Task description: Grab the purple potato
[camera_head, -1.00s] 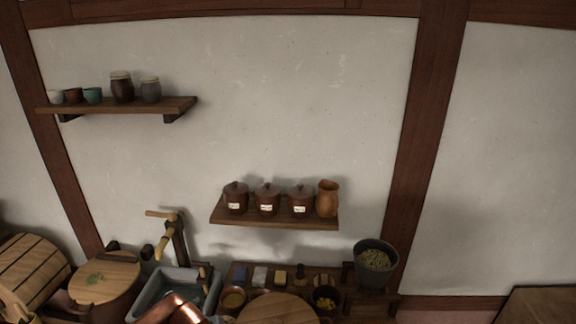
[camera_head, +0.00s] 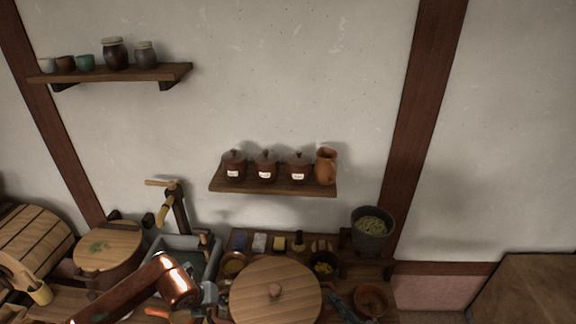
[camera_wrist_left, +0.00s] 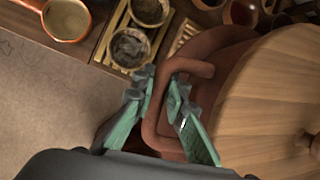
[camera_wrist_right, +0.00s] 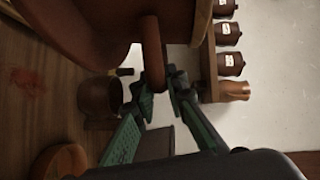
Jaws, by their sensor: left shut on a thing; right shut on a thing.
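No purple potato can be made out in any view. A large reddish-brown pot (camera_wrist_left: 215,48) with a round wooden lid (camera_head: 262,300) stands at the bottom centre of the head view; the lid hides its inside. My left gripper (camera_wrist_left: 166,92) is shut on the pot's loop handle (camera_wrist_left: 150,125) in the left wrist view. My right gripper (camera_head: 336,302), at the pot's right side in the head view, is shut on the opposite handle (camera_wrist_right: 153,45), seen in the right wrist view.
A shelf (camera_head: 290,190) with lidded jars and a jug is on the wall above. A grey bucket (camera_head: 372,236) of green bits stands right. A small bowl (camera_head: 371,300) sits beside my right gripper. Small bowls and blocks line the counter behind the pot. A lidded tub (camera_head: 108,250) stands left.

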